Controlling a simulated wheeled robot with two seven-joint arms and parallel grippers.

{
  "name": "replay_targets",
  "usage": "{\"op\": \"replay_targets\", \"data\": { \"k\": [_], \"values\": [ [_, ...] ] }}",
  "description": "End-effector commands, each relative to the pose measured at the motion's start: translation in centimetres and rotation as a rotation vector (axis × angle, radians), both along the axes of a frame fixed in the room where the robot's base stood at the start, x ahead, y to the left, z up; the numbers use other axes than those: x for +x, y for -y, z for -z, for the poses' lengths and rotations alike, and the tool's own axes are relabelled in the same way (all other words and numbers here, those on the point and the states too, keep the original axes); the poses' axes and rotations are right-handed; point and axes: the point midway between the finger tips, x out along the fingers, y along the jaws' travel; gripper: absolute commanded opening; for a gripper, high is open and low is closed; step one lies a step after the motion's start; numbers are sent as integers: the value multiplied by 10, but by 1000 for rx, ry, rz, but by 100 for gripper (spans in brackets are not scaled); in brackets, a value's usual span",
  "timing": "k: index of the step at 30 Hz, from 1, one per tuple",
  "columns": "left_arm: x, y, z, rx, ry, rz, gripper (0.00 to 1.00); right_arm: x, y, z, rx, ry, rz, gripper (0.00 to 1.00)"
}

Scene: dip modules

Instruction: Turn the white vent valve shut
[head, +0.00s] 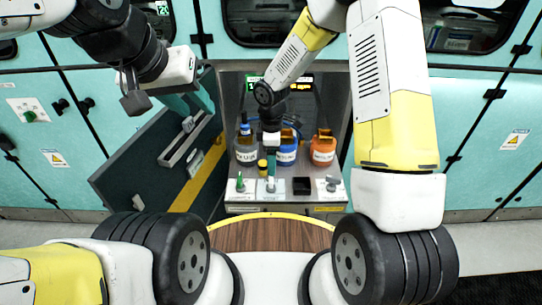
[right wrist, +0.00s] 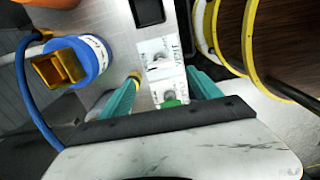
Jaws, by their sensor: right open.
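A row of small fittings sits on the grey console top. A valve with a pale handle on a white plate (head: 271,185) stands beside a green-handled valve (head: 240,184). In the right wrist view the pale valve (right wrist: 163,65) and the green valve (right wrist: 171,103) lie between the fingers. A grey-white knob (head: 331,184) stands at the right end. I cannot tell for sure which is the vent valve. My right gripper (right wrist: 164,86) is open and empty, pointing down above the console. My left gripper (head: 188,102) hangs at the left, away from the valves; its jaw opening is unclear.
Behind the valves stand a grey bottle (head: 246,153), a blue container (head: 288,157) and an orange container (head: 323,150). A yellow-capped bottle (head: 262,167) is close to the pale valve. A black square socket (head: 301,186) is right of it. An open dark panel (head: 135,175) slants at left.

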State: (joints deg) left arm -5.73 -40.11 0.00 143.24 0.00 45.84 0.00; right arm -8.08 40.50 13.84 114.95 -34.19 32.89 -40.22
Motion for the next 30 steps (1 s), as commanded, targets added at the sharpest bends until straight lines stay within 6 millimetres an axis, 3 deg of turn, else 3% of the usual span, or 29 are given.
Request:
{"op": "replay_targets", "data": {
  "k": [18,28,30],
  "values": [
    [0,0,0,0,0,0,36,-1,-3,78,1,-6,-16,73],
    [0,0,0,0,0,0,36,-1,-2,84,1,-5,-14,73],
    [0,0,0,0,0,0,36,-1,-2,83,1,-5,-14,63]
  ]
}}
